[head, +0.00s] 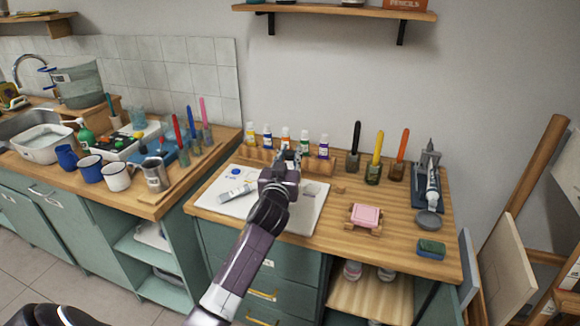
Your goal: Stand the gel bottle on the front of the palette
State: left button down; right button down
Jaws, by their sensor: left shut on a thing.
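My left gripper (288,157) reaches over the back of a white board (297,213) on the wooden worktop, close in front of a wooden rack. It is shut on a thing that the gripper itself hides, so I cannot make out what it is. The white board bears a blue paint spot (236,172) and a lying grey-white tube (237,193). It may be the palette, but I cannot tell for sure. I cannot single out the gel bottle by sight. My right gripper is not in view.
The rack (256,155) holds several small coloured bottles. Jars with brushes (374,172), a pink block on a small stand (366,214), a grey dish (428,220) and a green sponge (431,249) stand to the right. Mugs (117,175) and a sink lie left.

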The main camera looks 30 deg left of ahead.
aim_at(290, 167)
pick_arm(q)
jog(key=shift+f, duration=2.1)
jog(key=c, duration=1.7)
grip_release()
jog(key=shift+f, duration=0.2)
